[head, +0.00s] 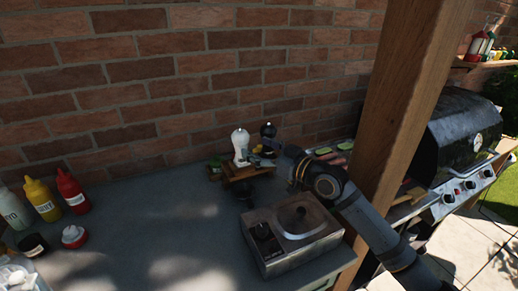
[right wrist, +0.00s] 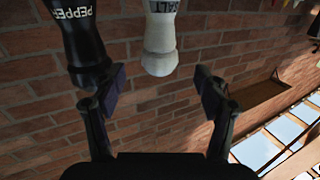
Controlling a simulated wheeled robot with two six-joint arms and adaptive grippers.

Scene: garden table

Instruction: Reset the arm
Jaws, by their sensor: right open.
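My right arm comes in from the right in the head view. Its gripper (head: 259,156) is by the white salt shaker (head: 240,146) and the black pepper shaker (head: 268,131). In the right wrist view the gripper (right wrist: 158,86) is open, with nothing held between its fingers. The salt shaker (right wrist: 160,38) shows beyond the gap between the fingers, and the pepper shaker (right wrist: 80,40) is close to the left finger; I cannot tell whether they touch. My left gripper is not in view.
A wooden holder (head: 246,171) is below the shakers on the grey counter (head: 155,215). A metal cooker (head: 290,235) stands in front of it. A wooden post (head: 402,95) and a grill (head: 455,135) are on the right. Bottles, including a red one (head: 72,190), stand at left.

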